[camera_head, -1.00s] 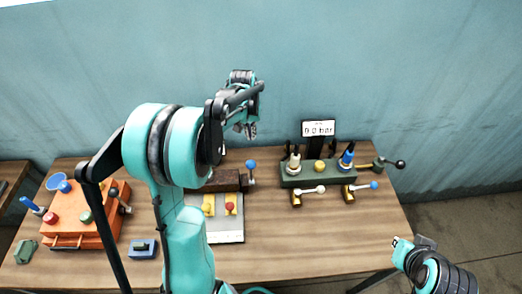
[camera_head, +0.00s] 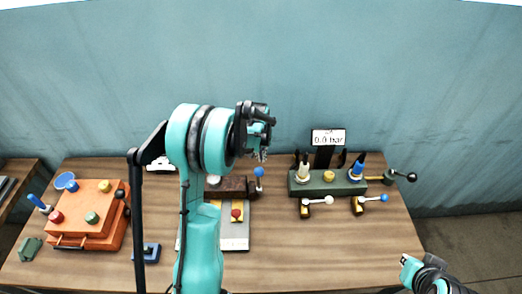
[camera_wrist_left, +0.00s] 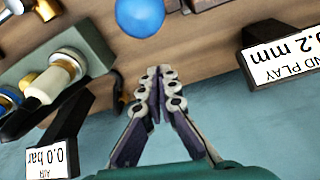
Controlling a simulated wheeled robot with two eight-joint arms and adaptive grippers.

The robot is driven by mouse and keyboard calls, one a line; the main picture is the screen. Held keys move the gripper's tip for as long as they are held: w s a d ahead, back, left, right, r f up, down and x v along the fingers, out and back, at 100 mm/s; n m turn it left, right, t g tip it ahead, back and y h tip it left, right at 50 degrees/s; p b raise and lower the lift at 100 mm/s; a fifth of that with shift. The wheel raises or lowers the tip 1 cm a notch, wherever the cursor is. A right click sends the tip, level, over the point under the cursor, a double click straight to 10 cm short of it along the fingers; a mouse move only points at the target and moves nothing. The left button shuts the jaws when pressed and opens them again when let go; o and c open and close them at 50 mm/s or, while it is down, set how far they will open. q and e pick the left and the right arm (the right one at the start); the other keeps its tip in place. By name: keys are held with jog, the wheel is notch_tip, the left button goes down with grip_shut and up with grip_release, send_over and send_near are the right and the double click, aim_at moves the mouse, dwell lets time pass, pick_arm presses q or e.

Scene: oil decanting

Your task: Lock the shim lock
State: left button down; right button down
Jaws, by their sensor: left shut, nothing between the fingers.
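A lever with a blue ball (camera_head: 259,172) stands upright at the right end of a dark brown block (camera_head: 232,187). No label marks the shim lock, so I cannot tell for sure that this lever is it. My left gripper (camera_head: 263,155) is shut and empty, just above and behind the blue ball in the head view. In the left wrist view its closed fingertips (camera_wrist_left: 160,72) are apart from the blue ball (camera_wrist_left: 140,15). My left arm hides part of the brown block.
A green manifold (camera_head: 312,188) with valves and levers stands to the right, before a pressure display (camera_head: 328,137). An end play display (camera_wrist_left: 285,55) shows 0.2 mm. An orange box (camera_head: 90,220) stands at the left. The front right tabletop (camera_head: 320,250) is clear.

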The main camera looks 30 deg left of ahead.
aim_at(259, 178)
pick_arm(q)
jog(key=s, duration=0.1)
jog(key=s+d, duration=0.1)
jog(key=s+r, duration=0.1)
jog(key=shift+s+d, duration=0.15)
jog(key=shift+s, duration=0.1)
jog(key=shift+s, duration=0.1)
jog(key=shift+s, duration=0.1)
